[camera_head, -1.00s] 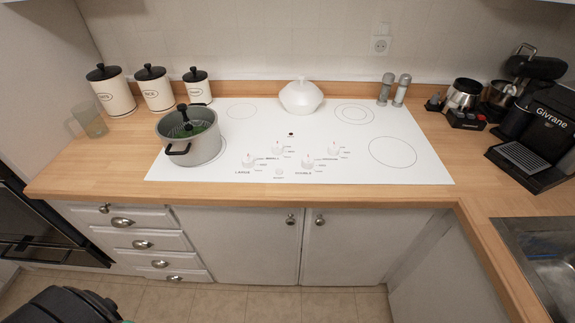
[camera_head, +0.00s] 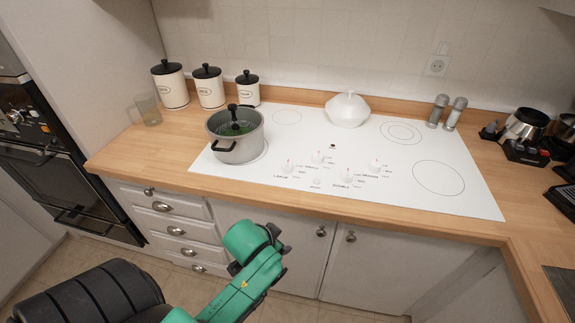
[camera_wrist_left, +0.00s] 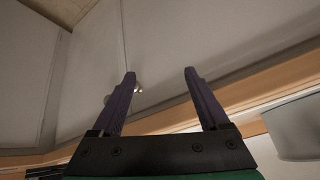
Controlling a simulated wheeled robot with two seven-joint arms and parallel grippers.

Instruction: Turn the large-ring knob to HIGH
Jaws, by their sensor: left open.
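The white cooktop (camera_head: 340,190) has several small knobs near its front edge. The front-left knob (camera_head: 288,167), with a label below it that appears to read LARGE, stands upright with a red mark. The other knobs (camera_head: 319,157) sit beside and behind it. My left gripper (camera_head: 277,243) is in front of the drawers and cabinet, below the counter edge and apart from the knobs. In the left wrist view its two dark fingers (camera_wrist_left: 158,82) are spread with nothing between them. My right gripper is not in view.
A grey pot (camera_head: 238,148) with a black-handled lid stands on the left burner, left of the knobs. A white lidded dish (camera_head: 347,110) is at the back. Canisters (camera_head: 208,87) stand at the back left. The wooden counter edge (camera_head: 240,193) lies between my gripper and the cooktop.

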